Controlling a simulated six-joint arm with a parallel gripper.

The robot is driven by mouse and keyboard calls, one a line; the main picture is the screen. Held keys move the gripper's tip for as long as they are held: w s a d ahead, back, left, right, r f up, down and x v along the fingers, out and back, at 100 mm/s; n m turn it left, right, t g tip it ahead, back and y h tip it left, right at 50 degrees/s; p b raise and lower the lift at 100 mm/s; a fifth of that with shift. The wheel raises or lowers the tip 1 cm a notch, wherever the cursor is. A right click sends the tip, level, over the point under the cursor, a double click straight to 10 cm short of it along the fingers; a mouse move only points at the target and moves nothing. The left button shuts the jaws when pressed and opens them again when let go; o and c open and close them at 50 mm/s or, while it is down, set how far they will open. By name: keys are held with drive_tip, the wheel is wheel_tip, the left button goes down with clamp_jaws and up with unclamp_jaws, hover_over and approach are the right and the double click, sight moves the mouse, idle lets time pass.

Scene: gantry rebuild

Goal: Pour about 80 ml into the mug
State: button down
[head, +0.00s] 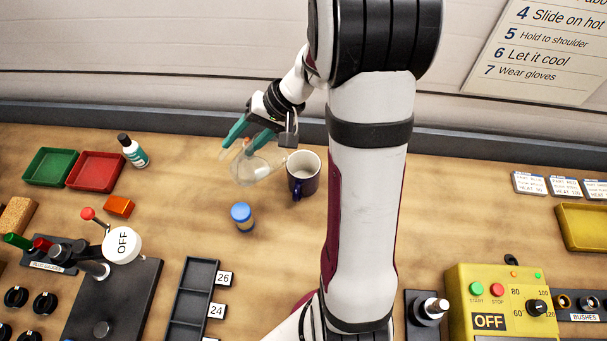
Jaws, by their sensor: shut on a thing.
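A dark blue mug (303,185) with a white inside stands upright on the bench, its handle towards the front. My gripper (247,142), with teal fingers, is just left of and behind the mug. It is shut on a clear glass vessel (243,168). The vessel looks tilted, with one end reaching right towards the mug's rim. Its glass is see-through, so the level inside and any stream into the mug cannot be made out. The mug's inside looks pale, and I cannot tell how much is in it.
A blue-capped jar (242,216) stands in front of the vessel. A green-labelled bottle (132,151), a red tray (96,171) and a green tray (50,166) are at left. A black numbered rack (190,305) lies in front. My arm hides the bench right of the mug.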

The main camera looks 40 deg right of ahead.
drive_tip(key=w+a+f+g+h+b, duration=0.4)
drive_tip(key=a+f+h+b, duration=0.2)
drive_tip(key=a+f, duration=0.1)
drive_tip(key=shift+w+a+f+g+h, duration=0.3)
drive_tip(key=shift+w+h, duration=0.1)
idle(0.6)
